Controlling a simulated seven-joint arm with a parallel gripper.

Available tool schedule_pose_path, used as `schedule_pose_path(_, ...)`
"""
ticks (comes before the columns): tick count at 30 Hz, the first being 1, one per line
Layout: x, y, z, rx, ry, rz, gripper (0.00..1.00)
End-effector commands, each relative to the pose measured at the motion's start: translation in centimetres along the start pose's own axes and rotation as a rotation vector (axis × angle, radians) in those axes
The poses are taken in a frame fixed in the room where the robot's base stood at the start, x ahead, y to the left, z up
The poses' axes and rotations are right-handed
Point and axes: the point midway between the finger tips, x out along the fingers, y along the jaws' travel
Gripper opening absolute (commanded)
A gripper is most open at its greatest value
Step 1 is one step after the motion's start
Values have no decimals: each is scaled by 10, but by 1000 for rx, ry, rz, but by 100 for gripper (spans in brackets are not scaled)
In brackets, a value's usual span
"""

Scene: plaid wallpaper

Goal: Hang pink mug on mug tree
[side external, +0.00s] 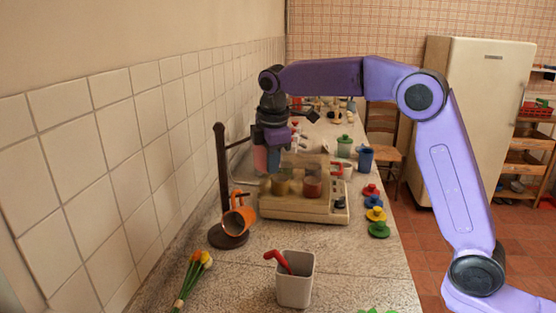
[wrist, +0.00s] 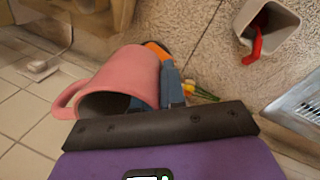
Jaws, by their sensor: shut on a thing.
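My gripper (side external: 270,146) points down beside the upper part of the mug tree and is shut on the pink mug (side external: 261,158). In the wrist view the pink mug (wrist: 125,78) lies tilted along the blue fingers (wrist: 172,82), with its handle to the left and its dark opening toward the camera. The dark mug tree (side external: 223,175) stands upright near the tiled wall, on a round base. An upper peg reaches right toward the pink mug; whether it touches the handle I cannot tell. An orange mug (side external: 238,220) hangs low on the tree.
A beige coffee machine (side external: 295,205) with two cups stands right of the tree. A white container (side external: 295,283) holding a red utensil and several tulips (side external: 193,275) are in front. Colored lidlike items (side external: 375,213) line the right counter edge.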

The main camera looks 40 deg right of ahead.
Motion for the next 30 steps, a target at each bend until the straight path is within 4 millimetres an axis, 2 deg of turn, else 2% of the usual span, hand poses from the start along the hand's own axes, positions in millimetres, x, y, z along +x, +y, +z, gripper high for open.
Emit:
schedule_pose_path(18,3,8,-31,-1,1,2,0)
schedule_pose_path(30,12,9,-43,1,1,2,0)
